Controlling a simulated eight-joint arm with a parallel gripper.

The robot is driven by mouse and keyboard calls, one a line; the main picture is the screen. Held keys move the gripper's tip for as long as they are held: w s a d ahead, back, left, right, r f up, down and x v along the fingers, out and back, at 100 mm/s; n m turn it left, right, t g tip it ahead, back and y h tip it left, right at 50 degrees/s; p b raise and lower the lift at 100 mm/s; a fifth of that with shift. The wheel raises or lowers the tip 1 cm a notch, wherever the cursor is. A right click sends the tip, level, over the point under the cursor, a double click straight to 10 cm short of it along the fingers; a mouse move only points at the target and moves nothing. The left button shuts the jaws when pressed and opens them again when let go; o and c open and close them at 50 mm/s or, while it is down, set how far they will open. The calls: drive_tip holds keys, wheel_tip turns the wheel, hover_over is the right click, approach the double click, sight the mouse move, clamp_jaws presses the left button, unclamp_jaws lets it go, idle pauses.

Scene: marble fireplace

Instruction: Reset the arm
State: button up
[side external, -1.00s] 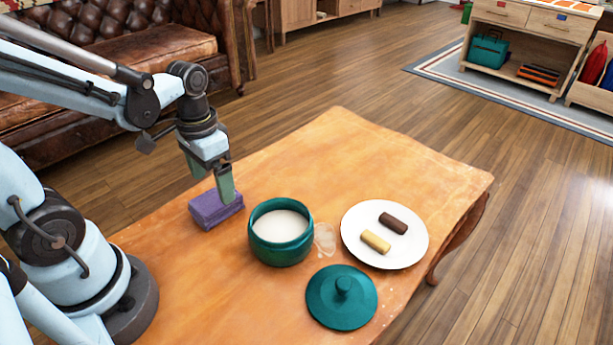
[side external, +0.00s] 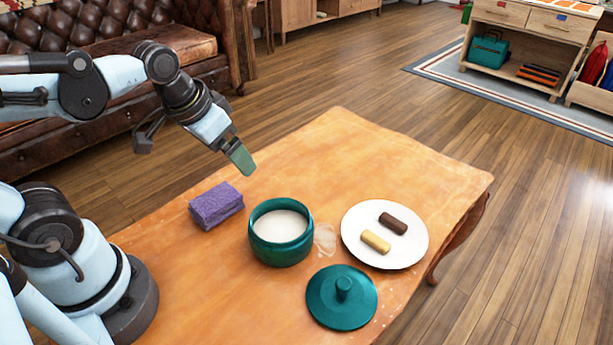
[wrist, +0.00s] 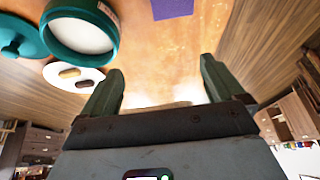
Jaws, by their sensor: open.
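My gripper (side external: 242,158) is raised above the back left part of the wooden table (side external: 340,135) in the side view, tilted down to the right. In the wrist view its two green fingers (wrist: 158,85) stand wide apart with nothing between them. The purple sponge-like block (side external: 216,206) lies on the table below and left of the gripper, apart from it. It also shows at the top of the wrist view (wrist: 172,8).
A teal pot (side external: 281,250) with white contents stands mid-table, its teal lid (side external: 342,310) in front. A pale spill (side external: 325,238) lies beside the pot. A white plate (side external: 360,253) holds a dark brown and a yellowish bar. A leather sofa (side external: 120,90) stands behind the arm.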

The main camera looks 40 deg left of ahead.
drive_tip(key=shift+w+d+r+t, duration=0.3)
drive_tip(key=shift+d+t, duration=0.15)
drive_tip(key=shift+t, duration=0.15)
drive_tip(key=shift+w+d+r+t, duration=0.15)
drive_tip(key=shift+w+d+t, duration=0.1)
drive_tip(key=shift+d+t, duration=0.3)
drive_tip(key=shift+a, duration=0.15)
drive_tip(key=g, duration=0.6)
approach(214, 199)
drive_tip(key=shift+w+a+f, duration=0.1)
drive_tip(key=shift+w+f, duration=0.1)
drive_tip(key=shift+f, duration=1.55)
drive_tip(key=shift+w+f, duration=0.2)
drive_tip(key=shift+f, duration=1.55)
drive_tip(key=shift+w+a+f, duration=0.1)
drive_tip(key=shift+w+f, duration=0.1)
drive_tip(key=shift+f, duration=1.5)
